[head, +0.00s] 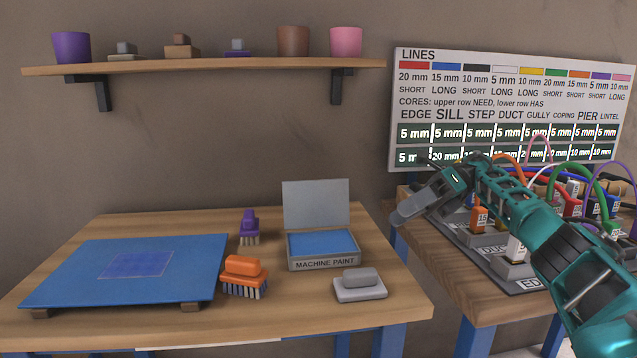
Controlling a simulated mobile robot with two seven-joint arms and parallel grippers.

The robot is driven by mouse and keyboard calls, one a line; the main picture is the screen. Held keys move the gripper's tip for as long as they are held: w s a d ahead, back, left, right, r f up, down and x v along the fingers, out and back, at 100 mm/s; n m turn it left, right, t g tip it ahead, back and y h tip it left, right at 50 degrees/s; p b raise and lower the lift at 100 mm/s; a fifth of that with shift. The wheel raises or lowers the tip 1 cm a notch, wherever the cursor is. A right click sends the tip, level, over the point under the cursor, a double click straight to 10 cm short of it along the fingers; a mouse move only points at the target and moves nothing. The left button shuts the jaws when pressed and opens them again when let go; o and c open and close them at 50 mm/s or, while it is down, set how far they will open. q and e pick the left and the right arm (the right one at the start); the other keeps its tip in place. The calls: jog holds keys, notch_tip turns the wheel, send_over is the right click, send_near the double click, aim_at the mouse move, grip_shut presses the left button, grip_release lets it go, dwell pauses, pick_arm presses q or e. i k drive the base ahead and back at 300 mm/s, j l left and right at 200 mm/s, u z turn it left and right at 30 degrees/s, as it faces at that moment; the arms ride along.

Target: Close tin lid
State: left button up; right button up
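The tin (322,258) marked MACHINE PAINT stands on the wooden table, with blue paint (322,243) showing inside. Its grey lid (316,204) stands upright at the tin's back edge, so the tin is open. My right gripper (408,203) reaches in from the right, above the gap between the two tables, to the right of the tin and apart from it. The view does not show clearly whether its fingers are apart. My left gripper is out of view.
An orange brush (244,275), a purple brush (249,228) and a grey block (360,284) sit near the tin. A blue board (120,270) lies at the left. The right table (420,237) holds labelled blocks and coloured cables. A shelf (200,66) hangs above.

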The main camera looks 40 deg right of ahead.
aim_at(308, 204)
jog(key=i+l, duration=0.65)
jog(key=i, duration=0.1)
